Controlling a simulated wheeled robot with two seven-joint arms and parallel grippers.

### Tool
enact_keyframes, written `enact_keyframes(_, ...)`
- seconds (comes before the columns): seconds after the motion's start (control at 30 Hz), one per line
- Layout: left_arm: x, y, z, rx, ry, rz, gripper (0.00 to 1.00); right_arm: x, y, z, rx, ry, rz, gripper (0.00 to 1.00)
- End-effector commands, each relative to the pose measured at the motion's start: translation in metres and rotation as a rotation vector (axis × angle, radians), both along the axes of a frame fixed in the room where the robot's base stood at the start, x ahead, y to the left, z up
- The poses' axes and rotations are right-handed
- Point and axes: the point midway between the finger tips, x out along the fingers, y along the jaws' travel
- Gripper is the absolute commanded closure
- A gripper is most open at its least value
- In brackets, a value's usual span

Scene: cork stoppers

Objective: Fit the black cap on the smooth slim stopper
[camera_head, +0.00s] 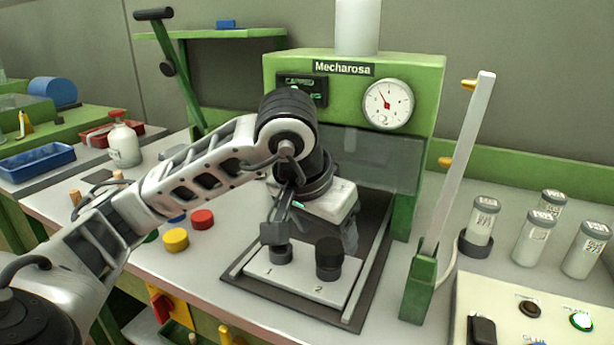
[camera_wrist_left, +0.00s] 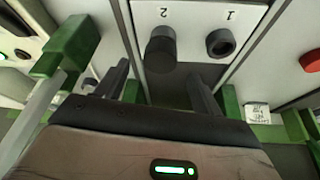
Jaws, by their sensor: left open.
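My left gripper (camera_head: 312,232) is open above the numbered plate of the green capping machine. In the left wrist view its two fingers (camera_wrist_left: 160,88) stand apart with nothing between them. A black cap-like cylinder (camera_head: 329,252) stands upright at place 2, close to the fingers; it also shows in the wrist view (camera_wrist_left: 160,45). Any stopper beneath it is hidden. The black holder at place 1 (camera_head: 281,254) looks like an empty ring in the wrist view (camera_wrist_left: 221,42). Tan stoppers (camera_head: 75,198) stand at the left, partly behind my arm; which is smooth and slim is unclear.
The green press (camera_head: 425,100) has a dial, and its display seems to read "CAPPED". Red (camera_head: 202,218) and yellow (camera_head: 175,240) caps lie left of the plate.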

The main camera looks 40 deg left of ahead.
Motion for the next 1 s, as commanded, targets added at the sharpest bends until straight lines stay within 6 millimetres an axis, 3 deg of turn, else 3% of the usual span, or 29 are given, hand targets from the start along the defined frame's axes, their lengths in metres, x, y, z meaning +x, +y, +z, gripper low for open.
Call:
enact_keyframes(0.03, -0.004, 0.000, 0.016, 0.001, -0.008, 0.000, 0.33, 0.001, 0.000, 0.002, -0.003, -0.002, 0.001, 1.00)
enact_keyframes(0.2, -0.021, 0.000, 0.056, 0.001, -0.008, 0.000, 0.33, 0.001, -0.001, 0.005, -0.011, -0.001, 0.001, 1.00)
enact_keyframes(0.43, -0.039, 0.001, 0.099, 0.001, -0.005, 0.002, 0.33, 0.001, -0.003, 0.013, -0.031, 0.003, 0.004, 1.00)
enact_keyframes(0.63, -0.047, 0.000, 0.114, 0.001, -0.001, 0.000, 0.33, 0.001, -0.004, 0.012, -0.046, 0.009, 0.006, 1.00)
enact_keyframes(1.0, -0.048, 0.000, 0.115, 0.000, 0.001, 0.000, 0.33, 0.000, -0.005, 0.008, -0.054, 0.014, 0.010, 1.00)
